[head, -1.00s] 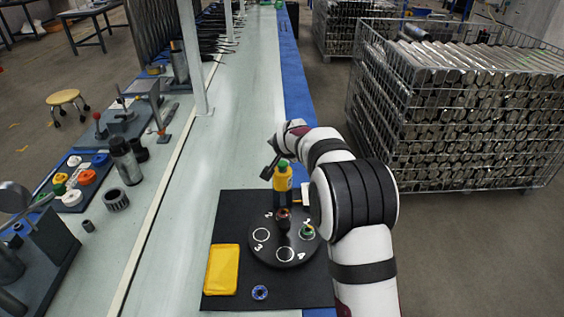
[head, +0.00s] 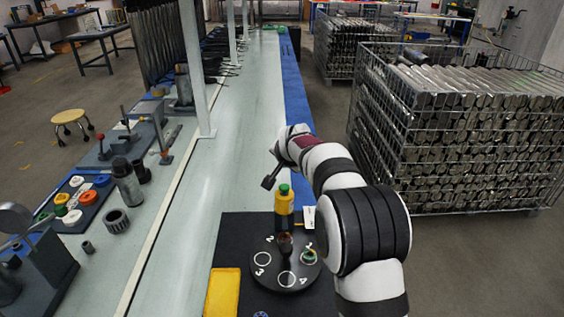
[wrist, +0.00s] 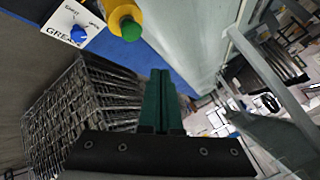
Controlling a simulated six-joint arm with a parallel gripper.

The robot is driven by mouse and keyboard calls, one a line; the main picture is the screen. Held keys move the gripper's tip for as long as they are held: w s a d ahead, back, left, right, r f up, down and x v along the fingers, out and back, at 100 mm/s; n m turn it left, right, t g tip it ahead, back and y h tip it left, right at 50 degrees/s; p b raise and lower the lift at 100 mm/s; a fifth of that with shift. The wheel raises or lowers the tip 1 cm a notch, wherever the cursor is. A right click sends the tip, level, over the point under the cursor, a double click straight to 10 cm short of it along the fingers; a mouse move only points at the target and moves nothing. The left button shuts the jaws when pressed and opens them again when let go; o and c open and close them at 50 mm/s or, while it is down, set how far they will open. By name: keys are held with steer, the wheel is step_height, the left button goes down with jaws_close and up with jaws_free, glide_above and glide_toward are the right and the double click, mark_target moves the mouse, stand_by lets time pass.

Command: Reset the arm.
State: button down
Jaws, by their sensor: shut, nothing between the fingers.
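My gripper (head: 269,183) is above and slightly left of the yellow bottle in the head view, apart from it. In the wrist view its dark green fingers (wrist: 161,98) are closed together with nothing between them. The yellow bottle with a green cap (head: 284,207) stands upright behind the black turntable (head: 287,277). It also shows at the top of the wrist view (wrist: 123,20). The turntable has numbered white rings, a dark brown part at its middle and a green-and-copper coloured part on its right side.
A yellow tray (head: 223,292) lies left of the turntable on a black mat (head: 233,232). A white GREASE panel with a blue knob (wrist: 79,33) is beside the bottle.

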steer(key=s+d+f+n+g, duration=0.1)
steer(key=s+g, duration=0.3)
steer(key=s, duration=2.1)
steer(key=s+d+f+n+g, duration=0.1)
steer(key=s+g, duration=0.4)
steer(key=s, duration=2.1)
steer(key=shift+d+f+y, duration=0.4)
steer(key=shift+d+f, duration=0.05)
steer(key=shift+d, duration=0.7)
steer(key=c, duration=1.6)
jaws_free()
steer(key=shift+w, duration=0.1)
